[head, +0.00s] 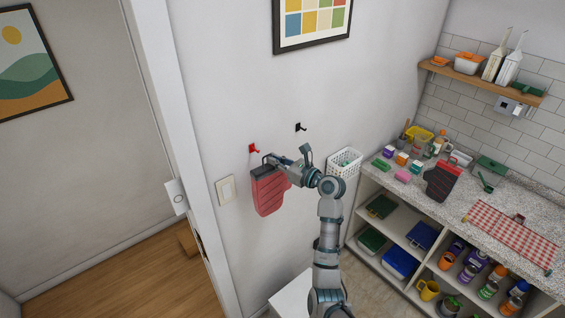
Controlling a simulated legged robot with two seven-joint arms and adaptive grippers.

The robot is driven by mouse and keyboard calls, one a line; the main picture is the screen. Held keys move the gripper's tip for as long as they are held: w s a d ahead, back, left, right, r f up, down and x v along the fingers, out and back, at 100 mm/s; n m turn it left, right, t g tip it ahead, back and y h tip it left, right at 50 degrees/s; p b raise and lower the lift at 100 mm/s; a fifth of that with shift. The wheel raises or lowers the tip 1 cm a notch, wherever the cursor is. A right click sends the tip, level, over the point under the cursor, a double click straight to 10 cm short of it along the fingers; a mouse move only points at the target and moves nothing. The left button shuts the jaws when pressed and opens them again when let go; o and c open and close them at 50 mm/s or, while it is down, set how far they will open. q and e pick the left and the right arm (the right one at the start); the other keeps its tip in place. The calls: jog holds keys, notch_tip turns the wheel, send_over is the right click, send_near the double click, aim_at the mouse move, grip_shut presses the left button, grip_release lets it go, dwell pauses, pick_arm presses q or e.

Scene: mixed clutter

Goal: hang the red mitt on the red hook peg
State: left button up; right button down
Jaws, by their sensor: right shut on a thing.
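The red mitt (270,195) hangs from my right gripper (268,163), close to the white wall. My right gripper is shut on the dark top edge of the mitt. The red hook peg (254,148) is on the wall just above and slightly left of the gripper. The mitt's top is a little below the peg; I cannot tell whether they touch. A black hook peg (300,127) is on the wall further right and higher. My left gripper is not in view.
A light switch (226,190) is left of the mitt, near the door frame. A white basket (345,162) is right of my arm. The counter (530,207) holds clutter, a dark and red mitt (441,181) and a checked cloth (510,236). The wall below the mitt is clear.

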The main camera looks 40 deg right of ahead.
jog(key=shift+w+a+b, duration=0.45)
jog(key=shift+w, duration=0.45)
jog(key=w+b, duration=0.1)
jog(key=w+d+b, duration=0.1)
jog(key=w+b, duration=0.1)
jog(key=shift+w+d+f, duration=0.1)
jog(key=shift+d+f, duration=0.3)
jog(key=shift+w+a+f+p, duration=0.1)
jog(key=shift+w+a+p, duration=0.45)
jog(key=shift+w, duration=0.35)
jog(key=shift+w+f, duration=0.2)
jog(key=shift+f, duration=0.05)
